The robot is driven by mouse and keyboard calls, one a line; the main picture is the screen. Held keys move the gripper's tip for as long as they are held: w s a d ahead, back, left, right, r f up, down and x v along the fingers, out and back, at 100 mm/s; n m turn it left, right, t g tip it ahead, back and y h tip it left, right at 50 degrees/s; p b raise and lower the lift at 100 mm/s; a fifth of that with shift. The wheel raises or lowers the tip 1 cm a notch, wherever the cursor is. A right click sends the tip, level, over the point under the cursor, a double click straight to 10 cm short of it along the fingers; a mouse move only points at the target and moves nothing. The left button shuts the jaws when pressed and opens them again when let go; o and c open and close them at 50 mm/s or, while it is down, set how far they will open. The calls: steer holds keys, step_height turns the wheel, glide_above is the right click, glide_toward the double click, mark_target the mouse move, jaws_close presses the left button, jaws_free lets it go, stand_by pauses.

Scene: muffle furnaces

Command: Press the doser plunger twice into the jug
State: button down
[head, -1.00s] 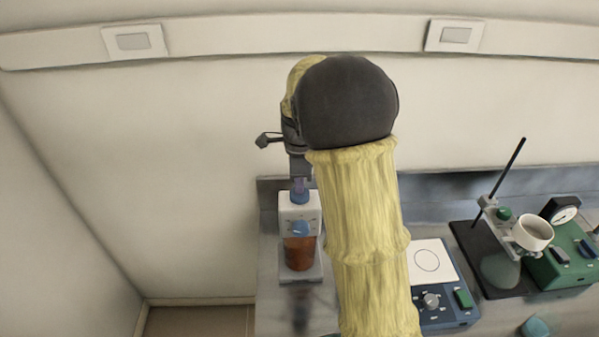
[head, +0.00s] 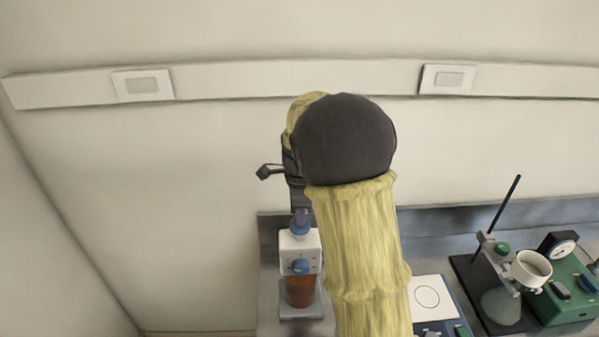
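The doser stands at the left end of the bench, with a white head (head: 300,252), a blue knob on its front and a blue plunger cap (head: 300,226) on top. Below the head is an amber-brown vessel (head: 300,291) on a grey base plate. My gripper (head: 301,211) points down directly over the plunger cap, its tip at or very near the cap; I cannot tell whether they touch. My arm hides much of the gripper, and its fingers are too small to read. No separate jug can be made out.
Right of my arm is a blue-bodied plate device (head: 428,296) with a white top. Further right are a stand with a rod (head: 497,217), a white cup (head: 531,268) and a green device with a gauge (head: 572,296). The wall is close behind the bench.

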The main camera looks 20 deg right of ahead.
step_height(320, 180, up, 11)
steer(key=b, duration=0.2)
steer(key=shift+w+f, duration=0.1)
steer(key=shift+f, duration=0.05)
stand_by(0.7)
steer(key=s+f+n+t+b, duration=0.2)
steer(key=s+f+n, duration=1.5)
steer(key=n, duration=0.3)
steer(key=shift+s+f+t+b, duration=0.3)
steer(key=shift+s+f, duration=0.05)
steer(key=shift+a, duration=0.1)
